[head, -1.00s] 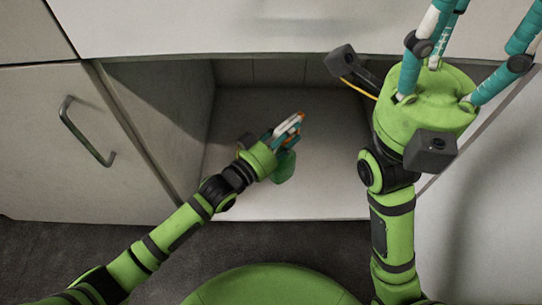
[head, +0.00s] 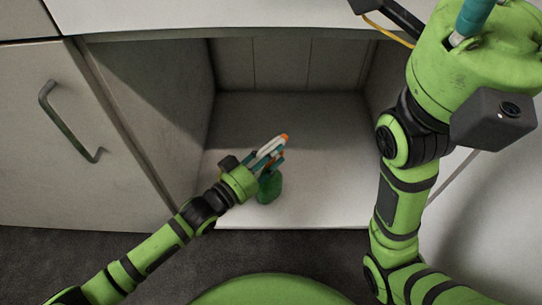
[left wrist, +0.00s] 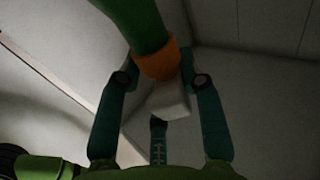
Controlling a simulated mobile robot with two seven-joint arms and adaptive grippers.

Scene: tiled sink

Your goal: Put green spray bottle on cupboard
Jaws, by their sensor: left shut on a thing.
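The green spray bottle (head: 269,187) is inside the open cupboard (head: 316,215), low over its floor near the front edge; I cannot tell whether it touches the floor. My left gripper (head: 273,149) is shut on it and partly covers it in the head view. In the left wrist view, the bottle's green body (left wrist: 140,25) and orange collar (left wrist: 158,65) show between the teal fingers of the left gripper (left wrist: 160,85). My right gripper (head: 475,18) is cut off at the top right of the head view; its fingertips are hidden.
A closed cabinet door with a metal handle (head: 66,122) is on the left. The cupboard's side walls and the worktop (head: 230,15) frame the opening. The cupboard floor behind and right of the bottle is clear. My right arm covers the opening's right side.

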